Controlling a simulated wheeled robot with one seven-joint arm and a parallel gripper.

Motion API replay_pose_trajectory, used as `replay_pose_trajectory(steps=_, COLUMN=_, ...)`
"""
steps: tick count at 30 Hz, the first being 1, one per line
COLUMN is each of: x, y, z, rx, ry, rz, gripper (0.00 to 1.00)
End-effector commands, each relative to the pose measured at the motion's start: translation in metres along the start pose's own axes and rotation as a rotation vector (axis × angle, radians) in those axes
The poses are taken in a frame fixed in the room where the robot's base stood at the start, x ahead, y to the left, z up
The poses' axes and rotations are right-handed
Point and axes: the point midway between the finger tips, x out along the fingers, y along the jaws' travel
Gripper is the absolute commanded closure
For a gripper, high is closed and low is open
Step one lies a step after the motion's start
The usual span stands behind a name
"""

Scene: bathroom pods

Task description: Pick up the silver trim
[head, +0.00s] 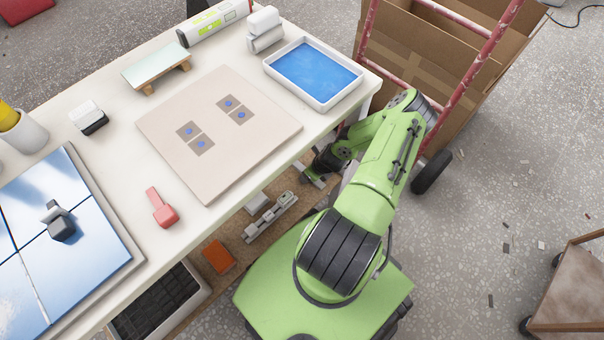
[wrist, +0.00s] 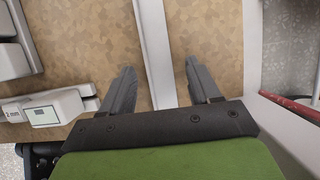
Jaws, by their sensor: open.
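A long, straight, pale silver-grey strip, which looks like the silver trim (wrist: 154,50), lies on the brown shelf surface in the wrist view. It runs from the top edge down between my fingers, and its near end is hidden behind my gripper's body. My gripper (wrist: 159,65) is open, with one dark finger on each side of the strip and visible gaps on both sides. I cannot tell how far above the shelf the fingertips are. In the head view, my gripper (head: 316,170) reaches under the table's edge, and the trim cannot be made out clearly there.
A white device (wrist: 45,115) with a small screen lies left of my gripper. A pale post (wrist: 252,40) stands at the right. Above is the white tabletop (head: 120,160) with a beige board (head: 220,130) and blue tray (head: 315,75). A grey tool (head: 270,216) lies on the shelf.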

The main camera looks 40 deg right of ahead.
Motion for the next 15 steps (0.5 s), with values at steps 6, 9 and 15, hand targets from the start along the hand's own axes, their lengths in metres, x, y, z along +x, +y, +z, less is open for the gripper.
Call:
replay_pose_trajectory(steps=6, x=-0.0012, y=0.0002, z=0.0004, rx=0.0, ry=0.001, rz=-0.001, gripper=0.49)
replay_pose_trajectory(steps=9, x=-0.0013, y=0.0002, z=0.0004, rx=-0.001, ry=0.001, rz=-0.001, gripper=0.64)
replay_pose_trajectory(steps=15, x=-0.0014, y=0.0002, z=0.0004, rx=-0.001, ry=0.0, rz=-0.001, gripper=0.95)
